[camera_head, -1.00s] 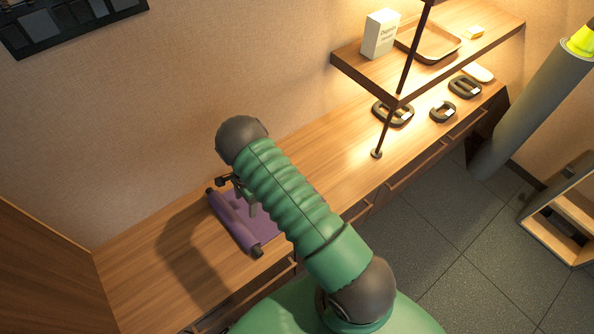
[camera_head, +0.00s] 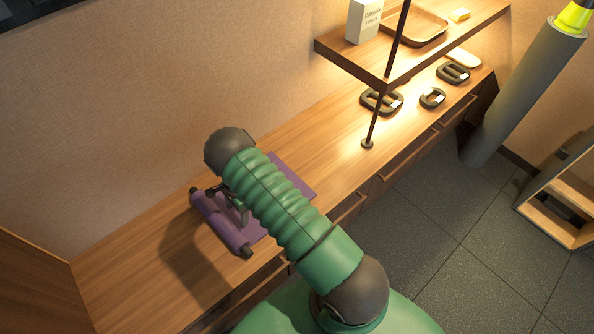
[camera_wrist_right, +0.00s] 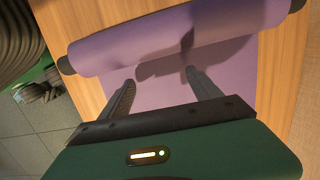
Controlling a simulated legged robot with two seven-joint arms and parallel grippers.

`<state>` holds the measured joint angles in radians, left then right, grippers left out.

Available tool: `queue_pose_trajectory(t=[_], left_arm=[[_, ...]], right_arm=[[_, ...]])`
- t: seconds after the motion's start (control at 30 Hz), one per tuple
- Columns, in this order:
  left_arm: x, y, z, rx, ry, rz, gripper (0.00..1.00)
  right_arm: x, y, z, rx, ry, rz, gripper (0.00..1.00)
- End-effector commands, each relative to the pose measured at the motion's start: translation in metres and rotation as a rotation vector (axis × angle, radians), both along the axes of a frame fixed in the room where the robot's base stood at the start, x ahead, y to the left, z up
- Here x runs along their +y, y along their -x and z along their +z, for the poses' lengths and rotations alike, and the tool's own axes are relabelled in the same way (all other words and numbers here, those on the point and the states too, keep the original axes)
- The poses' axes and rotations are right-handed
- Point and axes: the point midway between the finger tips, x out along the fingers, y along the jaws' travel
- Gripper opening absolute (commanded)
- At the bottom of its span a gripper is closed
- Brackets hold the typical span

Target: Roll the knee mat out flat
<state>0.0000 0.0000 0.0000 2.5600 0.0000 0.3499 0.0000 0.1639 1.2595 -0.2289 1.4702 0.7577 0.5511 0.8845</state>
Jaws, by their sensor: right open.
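The purple knee mat is partly rolled on the wooden counter. Its roll (camera_head: 221,224) lies at the left with dark ends, and a flat sheet (camera_head: 297,176) extends right from it, partly hidden under my right arm. My right gripper (camera_head: 236,207) is beside the roll, over the flat part. In the right wrist view the gripper (camera_wrist_right: 159,78) is open and empty, its fingers pointing at the roll (camera_wrist_right: 175,40) above the flat sheet (camera_wrist_right: 235,70). I cannot tell whether the fingertips touch the mat. My left gripper is not in view.
The counter (camera_head: 130,262) is clear left of the roll. A raised shelf (camera_head: 435,50) with a white box (camera_head: 364,20) and wooden tray (camera_head: 418,30) stands to the right on a dark post (camera_head: 371,130). Dark handle-like objects (camera_head: 382,101) lie beneath it.

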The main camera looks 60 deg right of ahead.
Motion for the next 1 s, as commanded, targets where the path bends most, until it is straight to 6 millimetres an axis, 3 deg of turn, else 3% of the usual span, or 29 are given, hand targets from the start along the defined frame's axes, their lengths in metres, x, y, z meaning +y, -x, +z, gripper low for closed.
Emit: queue_pose_trajectory(t=[1.0], left_arm=[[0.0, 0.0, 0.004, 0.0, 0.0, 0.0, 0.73]], right_arm=[[0.04, -0.009, -0.001, 0.001, -0.003, 0.001, 0.73]])
